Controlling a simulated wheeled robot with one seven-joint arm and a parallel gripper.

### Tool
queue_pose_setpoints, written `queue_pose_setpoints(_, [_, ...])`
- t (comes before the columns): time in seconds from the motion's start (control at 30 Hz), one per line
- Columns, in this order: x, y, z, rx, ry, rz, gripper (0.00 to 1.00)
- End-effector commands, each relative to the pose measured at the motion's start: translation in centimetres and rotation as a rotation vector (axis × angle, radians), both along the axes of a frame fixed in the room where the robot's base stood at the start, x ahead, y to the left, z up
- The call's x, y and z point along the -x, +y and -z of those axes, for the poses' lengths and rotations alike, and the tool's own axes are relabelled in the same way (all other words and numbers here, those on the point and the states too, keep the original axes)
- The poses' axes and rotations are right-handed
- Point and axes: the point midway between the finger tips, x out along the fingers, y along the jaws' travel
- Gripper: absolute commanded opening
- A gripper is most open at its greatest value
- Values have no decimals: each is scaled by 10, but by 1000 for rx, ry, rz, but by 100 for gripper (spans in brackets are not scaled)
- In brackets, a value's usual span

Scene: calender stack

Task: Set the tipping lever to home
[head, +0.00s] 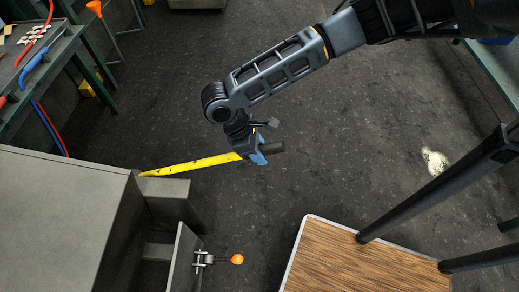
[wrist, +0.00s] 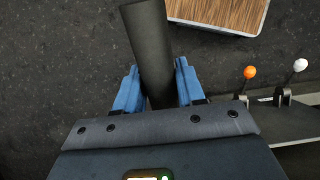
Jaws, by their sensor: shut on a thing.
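A long yellow lever (head: 190,165) with a dark cylindrical grip (head: 272,147) reaches out to the right from the grey machine body, nearly level in the head view. I take it to be the tipping lever; no label or home mark is readable. My gripper (head: 257,154) is at the lever's outer end, shut on the dark grip. In the wrist view the dark grip (wrist: 148,40) passes between the blue fingers of my gripper (wrist: 157,88) and sticks out beyond them. The lever's pivot end is hidden at the machine's side.
An orange-knobbed small lever (head: 236,259) sits on the machine's lower panel; a white-knobbed lever (wrist: 300,65) stands beside it in the wrist view. A wood-topped table (head: 365,262) is at lower right. A green bench (head: 75,45) with tools is at upper left. Dark floor is clear between.

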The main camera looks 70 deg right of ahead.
Motion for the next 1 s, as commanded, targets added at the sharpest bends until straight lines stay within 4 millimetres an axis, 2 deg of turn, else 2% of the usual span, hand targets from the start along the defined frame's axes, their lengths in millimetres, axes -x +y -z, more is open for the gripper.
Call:
queue_pose_setpoints(0.23, [-2, 0, -4, 3, 4, 0, 0])
queue_pose_setpoints(0.8, [-22, 7, -43, 29, 76, 0, 0])
queue_pose_setpoints(1.0, [-26, 9, -50, 36, 95, 0, 0])
